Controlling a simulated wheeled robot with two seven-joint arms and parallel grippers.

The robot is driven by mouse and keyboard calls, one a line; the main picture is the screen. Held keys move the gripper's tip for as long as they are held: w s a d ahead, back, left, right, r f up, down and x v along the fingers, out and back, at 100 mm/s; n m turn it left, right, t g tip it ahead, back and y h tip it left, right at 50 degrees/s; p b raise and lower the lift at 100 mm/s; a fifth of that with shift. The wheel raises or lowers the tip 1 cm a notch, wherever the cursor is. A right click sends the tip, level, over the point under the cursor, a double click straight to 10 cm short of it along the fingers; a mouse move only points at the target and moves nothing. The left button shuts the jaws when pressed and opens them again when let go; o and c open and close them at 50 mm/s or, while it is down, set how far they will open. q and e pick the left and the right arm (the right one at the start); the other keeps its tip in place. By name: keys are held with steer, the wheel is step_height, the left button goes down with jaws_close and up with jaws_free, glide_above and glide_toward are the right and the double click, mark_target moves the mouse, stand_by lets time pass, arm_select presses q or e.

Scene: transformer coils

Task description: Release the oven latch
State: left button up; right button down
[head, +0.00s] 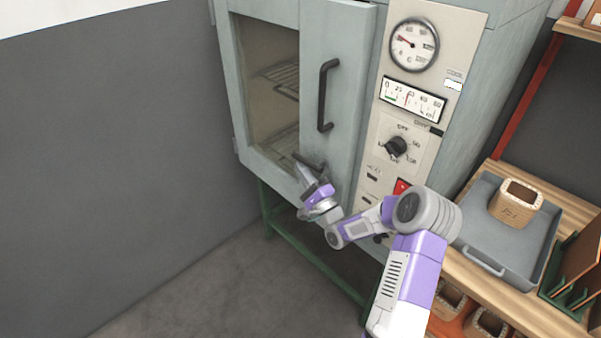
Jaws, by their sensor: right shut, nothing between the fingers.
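A black vertical handle (327,95) is on the door's right side. The latch (309,162), a short dark bar, is low on the door below the handle. My right gripper (304,172) is at the lower edge of the door, just under the latch; its fingers are shut and hold nothing. I cannot tell whether the fingertips touch the latch, and the wrist hides part of the door's lower edge. My left gripper is out of view.
The control panel has a round gauge (414,45), a scale meter (413,99), a black knob (396,146) and a red switch (402,187). At right, a grey tray (484,255) holding a coil (516,202) stands on a wooden bench. The floor at left is clear.

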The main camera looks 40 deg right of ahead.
steer(key=shift+f, duration=0.1)
steer(key=s+a+f+p, duration=0.1)
steer(key=s+f, duration=0.6)
steer(key=f, duration=0.3)
steer(key=shift+s+f, duration=0.2)
steer(key=shift+s, duration=0.2)
steer(key=shift+a, duration=0.1)
